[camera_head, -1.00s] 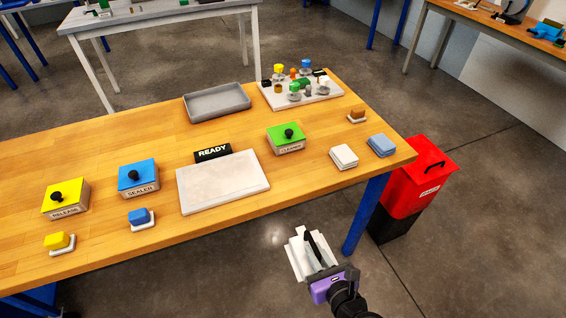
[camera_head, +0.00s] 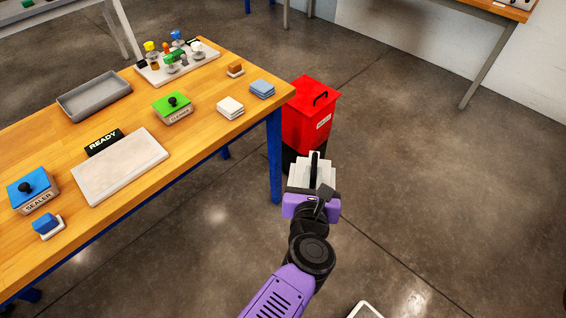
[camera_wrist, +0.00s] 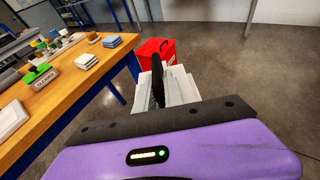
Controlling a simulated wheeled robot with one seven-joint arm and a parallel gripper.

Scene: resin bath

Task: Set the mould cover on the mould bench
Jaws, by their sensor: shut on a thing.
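A white stepped block with a black upright handle, which I take to be the mould cover (camera_head: 299,177), is in my gripper (camera_head: 316,188). My gripper is shut on its handle, holding it above the floor, clear of the wooden bench's right end. In the wrist view the cover (camera_wrist: 180,92) hangs just beyond the purple gripper body; the fingertips are mostly hidden. Which bench is the mould bench I cannot tell. Nearest is the wooden bench (camera_head: 210,130), to the left. Parts of other benches (camera_head: 478,60) show at the top right and top left (camera_head: 45,15).
A red lidded bin (camera_head: 308,115) stands on the floor behind the cover. The wooden bench holds a white board (camera_head: 120,168) with a READY sign, a grey tray (camera_head: 95,97), labelled boxes with knobs (camera_head: 172,107) and stacked pads (camera_head: 230,108). Open floor (camera_head: 430,190) lies to the right.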

